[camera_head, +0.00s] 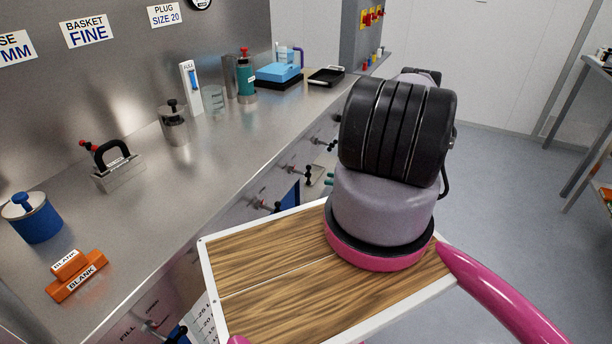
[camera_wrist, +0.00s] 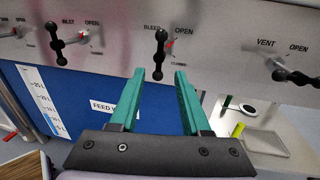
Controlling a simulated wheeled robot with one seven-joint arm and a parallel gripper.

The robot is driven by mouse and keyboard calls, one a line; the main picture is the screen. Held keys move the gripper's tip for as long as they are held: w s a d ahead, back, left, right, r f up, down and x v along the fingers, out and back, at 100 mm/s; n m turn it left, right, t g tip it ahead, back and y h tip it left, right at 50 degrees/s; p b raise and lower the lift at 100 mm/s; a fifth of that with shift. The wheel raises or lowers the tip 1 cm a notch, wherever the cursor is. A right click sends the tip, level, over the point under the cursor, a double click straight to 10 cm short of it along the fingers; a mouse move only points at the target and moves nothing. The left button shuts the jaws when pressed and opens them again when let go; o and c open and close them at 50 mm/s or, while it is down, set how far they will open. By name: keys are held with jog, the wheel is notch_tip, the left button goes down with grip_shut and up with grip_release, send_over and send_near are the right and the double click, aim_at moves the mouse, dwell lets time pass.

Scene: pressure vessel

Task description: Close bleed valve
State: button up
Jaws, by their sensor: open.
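The bleed valve (camera_wrist: 161,50) has a black handle with knobbed ends, standing close to upright on the grey panel under the word BLEED. OPEN is printed to its right and a small CLOSED label lower right, with a small red mark beside the handle. My gripper (camera_wrist: 160,72) is open, with its two teal fingers pointing up toward the handle. In this view the fingertips lie on either side of the handle's lower end. I cannot tell how far they are from it, and nothing is held. Teal fingertips also show past my arm in the head view (camera_head: 329,180).
The inlet valve (camera_wrist: 56,45) is left of the bleed valve, and the vent valve (camera_wrist: 292,75) is to the right. A blue panel (camera_wrist: 85,95) with a level scale is below. The steel counter (camera_head: 225,165) above carries orange blanks (camera_head: 78,275) and vessels.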

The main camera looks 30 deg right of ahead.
aim_at(308, 181)
jog(key=x, duration=0.9)
jog(key=shift+w+a, duration=0.2)
jog(key=shift+a, duration=0.05)
grip_shut()
